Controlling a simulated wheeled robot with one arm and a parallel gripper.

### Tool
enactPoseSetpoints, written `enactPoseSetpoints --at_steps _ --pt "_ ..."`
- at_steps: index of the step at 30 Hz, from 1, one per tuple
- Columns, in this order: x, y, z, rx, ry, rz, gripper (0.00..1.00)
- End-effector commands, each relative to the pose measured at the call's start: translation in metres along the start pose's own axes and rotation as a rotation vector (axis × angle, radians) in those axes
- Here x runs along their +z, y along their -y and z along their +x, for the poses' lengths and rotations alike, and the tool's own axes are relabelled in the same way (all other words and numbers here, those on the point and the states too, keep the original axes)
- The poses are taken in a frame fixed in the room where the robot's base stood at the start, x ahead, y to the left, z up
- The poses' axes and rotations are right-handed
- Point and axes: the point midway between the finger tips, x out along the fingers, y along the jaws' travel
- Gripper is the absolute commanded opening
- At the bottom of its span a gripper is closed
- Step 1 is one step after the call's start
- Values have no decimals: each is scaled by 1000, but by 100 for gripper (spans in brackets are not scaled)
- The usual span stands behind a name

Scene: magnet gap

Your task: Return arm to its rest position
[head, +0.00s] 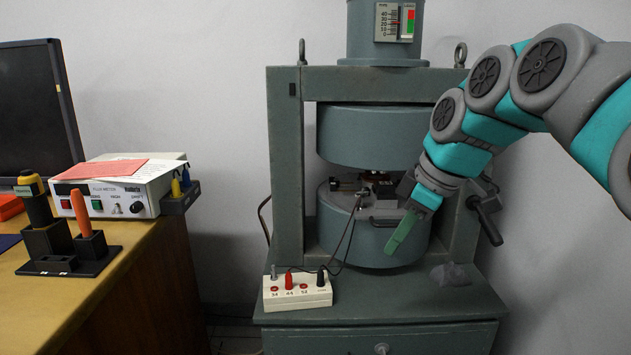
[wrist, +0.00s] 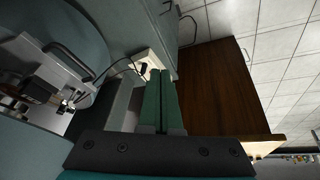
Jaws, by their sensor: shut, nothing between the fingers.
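My gripper (head: 402,232) has green fingers and is in front of the right side of the magnet's lower round pole, pointing down and to the left in the head view. Its fingers lie together with nothing between them, as the wrist view also shows (wrist: 162,101). My teal and grey arm reaches in from the right edge of the head view. The big grey-green magnet (head: 372,136) stands behind, with a small dark fixture (head: 378,185) in the gap between its poles. I cannot tell whether the gripper touches the lower pole.
A white terminal box (head: 297,290) with leads sits on the magnet's base. A dark crank handle (head: 487,220) is close to my wrist at right. A wooden desk (head: 130,265) with a flux meter (head: 115,190), tool holder (head: 70,255) and monitor stands left. The space between desk and magnet is open.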

Motion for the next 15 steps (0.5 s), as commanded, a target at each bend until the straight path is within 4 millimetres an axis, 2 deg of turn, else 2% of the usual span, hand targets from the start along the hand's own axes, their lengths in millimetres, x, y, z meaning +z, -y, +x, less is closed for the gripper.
enactPoseSetpoints --at_steps 1,8,15 --pt "6 20 6 -15 33 49 0" --pt "49 95 47 -46 189 333 0" --pt "119 172 84 -23 362 673 0"
